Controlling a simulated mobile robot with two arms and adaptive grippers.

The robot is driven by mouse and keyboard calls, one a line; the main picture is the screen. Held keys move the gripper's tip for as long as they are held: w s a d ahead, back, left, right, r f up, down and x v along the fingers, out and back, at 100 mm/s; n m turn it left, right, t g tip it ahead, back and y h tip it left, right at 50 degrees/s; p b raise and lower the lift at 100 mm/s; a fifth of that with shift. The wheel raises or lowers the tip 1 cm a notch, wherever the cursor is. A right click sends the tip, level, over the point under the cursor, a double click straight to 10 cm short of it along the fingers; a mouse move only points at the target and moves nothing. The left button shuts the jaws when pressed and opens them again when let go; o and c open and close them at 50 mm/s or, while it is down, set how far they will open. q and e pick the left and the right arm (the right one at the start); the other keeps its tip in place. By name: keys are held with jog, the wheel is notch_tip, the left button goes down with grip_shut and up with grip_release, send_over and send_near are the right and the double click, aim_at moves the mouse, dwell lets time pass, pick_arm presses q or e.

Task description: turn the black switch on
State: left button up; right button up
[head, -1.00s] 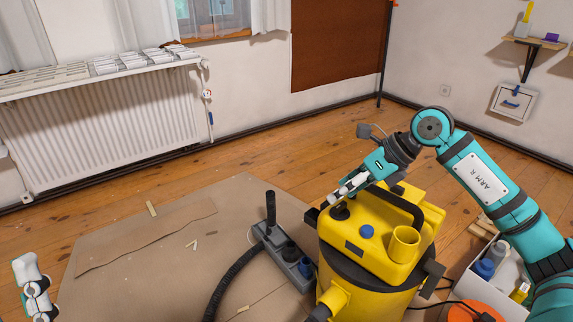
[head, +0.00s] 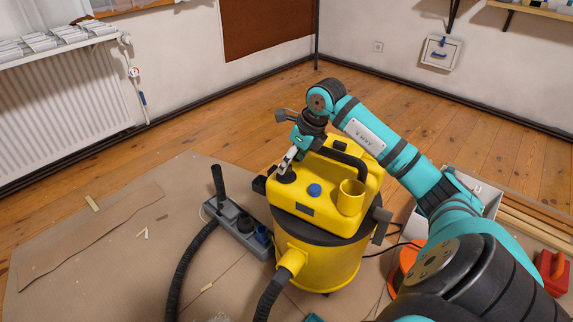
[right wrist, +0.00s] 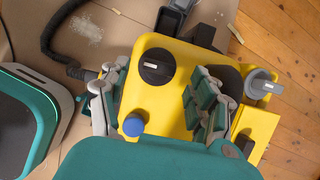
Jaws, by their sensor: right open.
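The yellow vacuum (head: 325,255) stands upright on the cardboard, with a blue cap and a black handle on top. The black switch (head: 287,177) is a round knob on its top at the near left corner. In the right wrist view the switch (right wrist: 156,66) shows a small pale mark. My right gripper (head: 290,160) is just above the switch in the head view. My left gripper is not in view.
A grey tool tray (head: 236,228) stands left of the vacuum. The black hose (head: 183,262) curves along the cardboard. The blue cap (right wrist: 134,125) is close to the right gripper's fingers. A white box (head: 480,190) and a red case (head: 552,272) lie at the right.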

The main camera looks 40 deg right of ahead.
aim_at(286, 172)
jog(key=shift+b+x, duration=0.4)
jog(key=shift+x, duration=1.4)
jog(key=c, duration=1.2)
jog(key=shift+o, duration=0.2)
